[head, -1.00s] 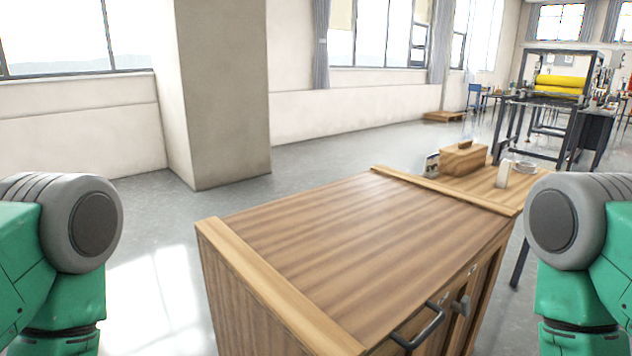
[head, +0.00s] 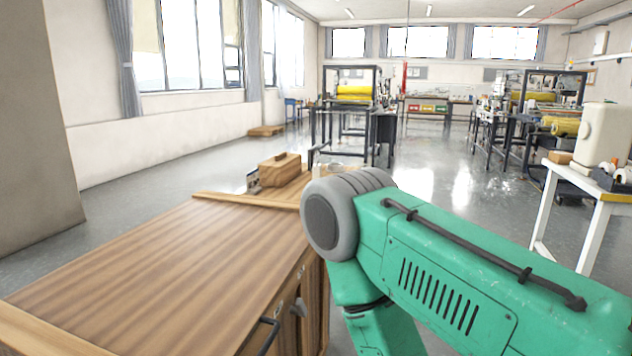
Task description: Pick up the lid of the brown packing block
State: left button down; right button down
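A small brown wooden block with a handle-like top piece (head: 280,169) sits at the far end of the wooden cabinet top (head: 170,255), beyond a raised wooden strip. It appears to be the packing block with its lid on. It is small in the view, and the seam of the lid is hard to make out. My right arm comes in from the right and covers the right side of the cabinet's far end. Neither of my grippers is in view.
A small dark and white item (head: 253,180) stands left of the block. A white table (head: 590,185) with a cream machine is at the right. Black frames with yellow rolls (head: 354,92) stand farther back. The floor left of the cabinet is clear.

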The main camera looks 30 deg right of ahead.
aim_at(317, 170)
jog(key=l, duration=0.75)
jog(key=i+l, duration=0.1)
jog(key=l, duration=0.65)
jog(key=l+z, duration=0.1)
jog(key=l, duration=0.7)
jog(key=i, duration=0.05)
